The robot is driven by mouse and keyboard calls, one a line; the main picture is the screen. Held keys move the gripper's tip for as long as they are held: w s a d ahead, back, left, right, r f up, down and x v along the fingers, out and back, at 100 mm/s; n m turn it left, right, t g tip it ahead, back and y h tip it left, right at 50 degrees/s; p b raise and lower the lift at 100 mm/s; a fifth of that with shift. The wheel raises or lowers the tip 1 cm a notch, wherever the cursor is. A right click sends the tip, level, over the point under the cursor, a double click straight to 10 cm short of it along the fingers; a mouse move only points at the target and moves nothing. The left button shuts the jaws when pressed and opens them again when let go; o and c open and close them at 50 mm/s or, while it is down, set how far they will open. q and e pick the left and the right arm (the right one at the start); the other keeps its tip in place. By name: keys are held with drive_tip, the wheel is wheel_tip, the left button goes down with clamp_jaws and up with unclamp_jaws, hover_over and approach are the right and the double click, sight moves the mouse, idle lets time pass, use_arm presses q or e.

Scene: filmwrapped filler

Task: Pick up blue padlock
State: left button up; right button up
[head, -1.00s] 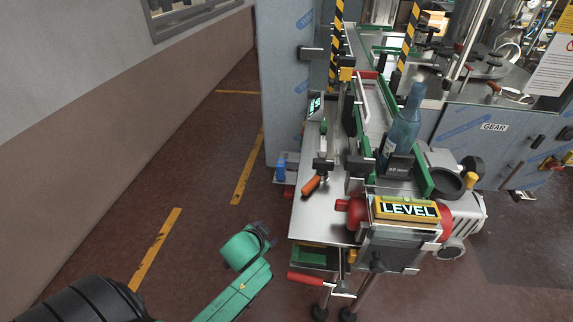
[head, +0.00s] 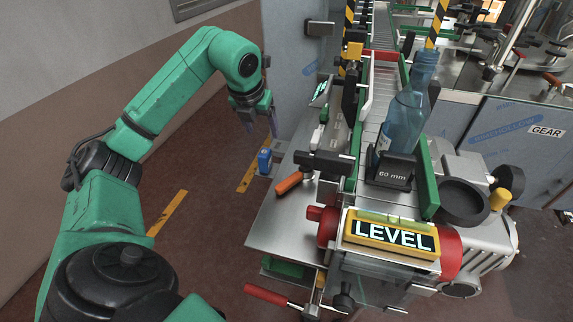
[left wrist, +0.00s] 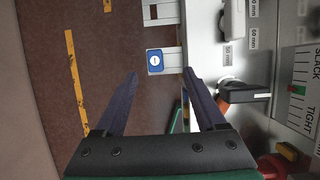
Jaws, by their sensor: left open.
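The blue padlock (head: 264,161) sits on a small metal ledge beside the left edge of the machine's steel table in the head view. In the left wrist view the padlock (left wrist: 155,61) shows its blue face with a white round mark, between and beyond the two fingertips. My left gripper (head: 261,128) points down above the padlock, open and empty; its dark fingers also frame the left wrist view (left wrist: 160,74). The padlock appears apart from the fingers. My right gripper is out of view.
The steel table (head: 272,222) carries an orange-handled tool (head: 290,182), a blue bottle (head: 404,115) on the conveyor, a black 60 mm block (head: 391,171) and a yellow LEVEL sign (head: 391,235). A grey cabinet stands behind the padlock. Open floor lies to the left.

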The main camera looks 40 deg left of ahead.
sight(265, 153)
use_arm(q)
drive_tip(key=f, duration=0.2)
drive_tip(key=a+f+p, duration=0.1)
drive_tip(key=f, duration=0.1)
drive_tip(key=a+f, duration=0.1)
drive_tip(key=f, duration=0.2)
drive_tip(key=shift+w+a+p, duration=0.1)
drive_tip(key=shift+w+p, duration=0.15)
drive_tip(key=shift+p, duration=0.15)
drive_tip(key=x, duration=0.1)
drive_tip(key=p+x, duration=0.1)
drive_tip(key=x, duration=0.2)
drive_tip(key=shift+w+d+f+p, duration=0.3)
drive_tip(key=shift+d+f+p, duration=0.05)
drive_tip(key=shift+a+f, duration=0.15)
drive_tip(key=shift+f, duration=0.15)
drive_tip(key=shift+c, duration=0.3)
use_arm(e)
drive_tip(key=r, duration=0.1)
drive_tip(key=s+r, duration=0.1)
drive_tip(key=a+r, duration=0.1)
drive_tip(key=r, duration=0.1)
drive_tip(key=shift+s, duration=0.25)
use_arm(q)
drive_tip(key=c, duration=1)
clamp_jaws()
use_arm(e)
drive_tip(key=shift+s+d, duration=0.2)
